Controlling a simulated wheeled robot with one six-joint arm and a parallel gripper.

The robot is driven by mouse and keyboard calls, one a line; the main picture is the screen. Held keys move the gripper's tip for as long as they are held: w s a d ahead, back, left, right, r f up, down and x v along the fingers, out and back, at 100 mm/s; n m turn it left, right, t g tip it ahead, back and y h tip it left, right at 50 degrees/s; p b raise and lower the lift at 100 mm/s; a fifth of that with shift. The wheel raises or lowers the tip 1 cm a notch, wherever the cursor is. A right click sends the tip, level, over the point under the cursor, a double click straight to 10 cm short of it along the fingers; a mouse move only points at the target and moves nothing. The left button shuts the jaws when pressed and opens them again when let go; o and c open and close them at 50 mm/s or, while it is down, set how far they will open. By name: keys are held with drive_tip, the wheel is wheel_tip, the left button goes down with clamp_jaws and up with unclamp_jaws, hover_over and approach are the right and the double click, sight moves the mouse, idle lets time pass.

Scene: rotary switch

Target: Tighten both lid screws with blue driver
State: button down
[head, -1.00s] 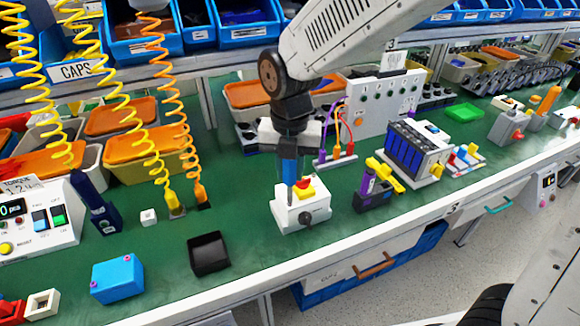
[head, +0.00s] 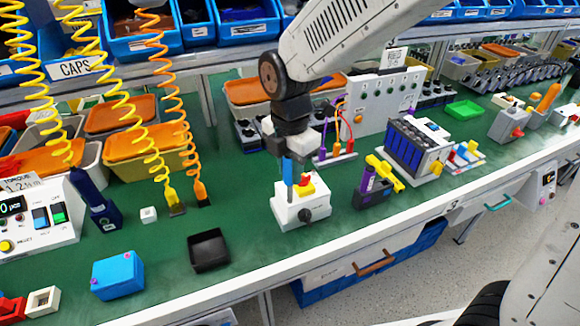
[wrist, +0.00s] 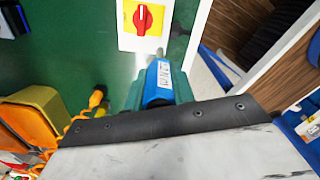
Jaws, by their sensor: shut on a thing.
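My gripper (head: 290,158) is shut on the blue driver (head: 287,178), which points down beside the red knob of a white switch box (head: 290,214). The driver's blue body with a white label also shows in the wrist view (wrist: 158,82), between my fingers, its grey tip toward the box edge. I cannot tell whether the tip touches the box. The box has a red rotary knob (wrist: 142,17) on a yellow plate. A blue box (head: 118,277) with purple screw heads on its lid sits at the front left, well away from my gripper.
A black open tray (head: 208,251) lies between the blue box and the switch box. A holder with purple and yellow tools (head: 376,186) stands right of the switch box. Coiled cords (head: 172,100) hang at left. A dark blue tool (head: 101,208) stands beside the torque unit (head: 38,215).

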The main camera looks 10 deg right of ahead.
idle(0.8)
drive_tip(key=m, duration=0.6)
drive_tip(key=shift+m, duration=1.1)
drive_tip(key=m, duration=0.5)
drive_tip(key=shift+s+f, duration=0.1)
drive_tip(key=shift+f, duration=0.05)
drive_tip(key=m, duration=0.3)
